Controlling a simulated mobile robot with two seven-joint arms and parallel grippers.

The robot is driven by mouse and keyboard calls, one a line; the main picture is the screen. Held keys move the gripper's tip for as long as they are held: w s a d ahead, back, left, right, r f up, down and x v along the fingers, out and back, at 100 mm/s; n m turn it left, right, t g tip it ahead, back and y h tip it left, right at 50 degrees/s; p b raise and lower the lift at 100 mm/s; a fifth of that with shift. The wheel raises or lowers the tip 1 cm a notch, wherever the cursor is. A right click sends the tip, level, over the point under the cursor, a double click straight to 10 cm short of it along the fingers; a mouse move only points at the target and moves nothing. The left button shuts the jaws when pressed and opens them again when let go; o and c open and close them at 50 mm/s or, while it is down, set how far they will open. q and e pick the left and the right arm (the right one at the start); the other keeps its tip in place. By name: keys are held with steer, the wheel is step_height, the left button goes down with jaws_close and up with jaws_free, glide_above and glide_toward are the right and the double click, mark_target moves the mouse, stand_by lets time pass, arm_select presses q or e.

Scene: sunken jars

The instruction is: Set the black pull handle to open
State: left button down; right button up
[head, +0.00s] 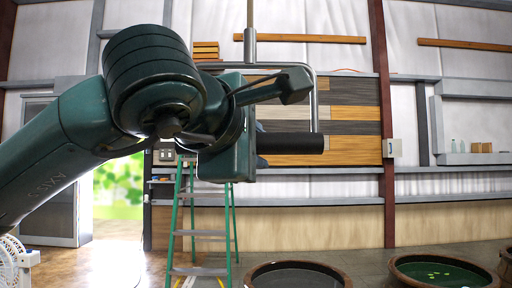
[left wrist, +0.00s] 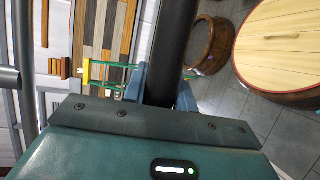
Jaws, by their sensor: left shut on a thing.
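The black pull handle (head: 292,143) is a dark horizontal bar on a bent metal frame (head: 313,98), which hangs from a vertical rod (head: 250,45) in the head view. My left gripper (head: 262,143) is at the left part of the bar, its body covering that end. In the left wrist view the black handle (left wrist: 174,40) runs between the blue fingers of my left gripper (left wrist: 163,88), which are shut on it. My right gripper is in neither view.
A green stepladder (head: 201,230) stands below and behind the handle. Wooden tubs with dark liquid (head: 298,267) and green liquid (head: 440,270) stand at the lower right. A lidded barrel (left wrist: 285,45) shows in the left wrist view. A white fan (head: 18,265) is at lower left.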

arm_select(q)
steer(key=shift+d+f, duration=0.1)
steer(key=shift+f, duration=0.4)
steer(key=c, duration=1.1)
jaws_free()
steer(key=shift+r, duration=0.15)
steer(key=shift+s+a+r, duration=0.1)
steer(key=shift+s+a, duration=0.05)
steer(key=shift+a, duration=0.05)
steer(key=b+v, duration=0.2)
steer(key=v, duration=1.1)
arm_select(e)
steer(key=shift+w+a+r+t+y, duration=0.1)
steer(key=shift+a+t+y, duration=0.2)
arm_select(q)
steer(key=shift+d, duration=0.1)
